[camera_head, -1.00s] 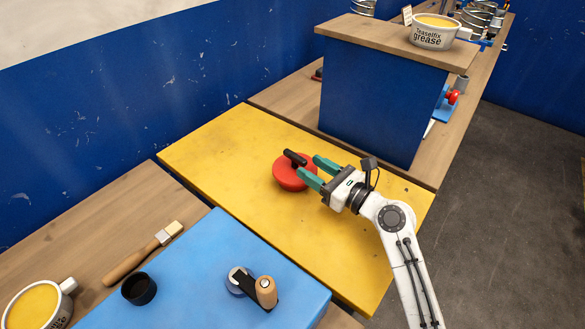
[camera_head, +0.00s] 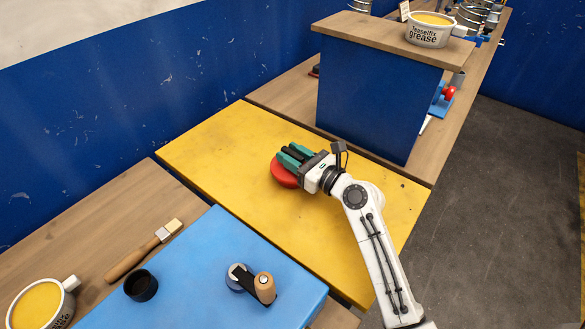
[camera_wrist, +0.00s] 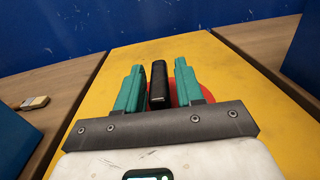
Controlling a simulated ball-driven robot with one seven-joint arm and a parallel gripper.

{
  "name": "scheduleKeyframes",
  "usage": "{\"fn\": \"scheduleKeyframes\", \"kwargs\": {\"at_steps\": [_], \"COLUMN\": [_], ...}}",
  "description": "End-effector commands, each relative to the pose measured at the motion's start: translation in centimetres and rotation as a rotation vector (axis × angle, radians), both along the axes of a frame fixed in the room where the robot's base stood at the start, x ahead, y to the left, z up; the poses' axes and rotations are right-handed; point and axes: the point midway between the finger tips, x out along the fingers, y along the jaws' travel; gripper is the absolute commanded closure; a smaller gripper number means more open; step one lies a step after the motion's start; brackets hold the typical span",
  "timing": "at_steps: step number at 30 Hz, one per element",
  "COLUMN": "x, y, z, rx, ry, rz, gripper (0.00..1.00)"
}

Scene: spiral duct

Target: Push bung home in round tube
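A round red piece with a black bar handle (camera_head: 285,173) sits on the yellow board; I take it for the bung. My gripper (camera_head: 290,155) is over it with its two green fingers on either side of the handle. In the wrist view the black handle (camera_wrist: 158,86) stands between the fingers, with a gap visible on each side, so the gripper is open around it. The red disc (camera_wrist: 192,92) is partly hidden behind the fingers. I cannot make out a round tube around the disc.
On the blue board (camera_head: 200,265) are a black ring (camera_head: 141,286) and a piece with a wooden knob (camera_head: 264,287). A brush (camera_head: 145,250) and a grease tub (camera_head: 40,305) lie left. A blue box (camera_head: 370,100) stands behind. The yellow board's left part is clear.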

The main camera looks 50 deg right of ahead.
Motion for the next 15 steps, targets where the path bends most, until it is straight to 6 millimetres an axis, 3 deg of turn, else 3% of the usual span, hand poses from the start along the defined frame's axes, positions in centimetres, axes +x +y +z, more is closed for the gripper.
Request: {"fn": "scheduleKeyframes", "kwargs": {"at_steps": [11,15], "x": [-0.03,-0.03], "y": [-0.01,-0.01], "z": [0.01,0.01], "rx": [0.000,0.000], "ry": [0.000,0.000], "rz": [0.000,0.000], "gripper": [1.00,1.00]}}
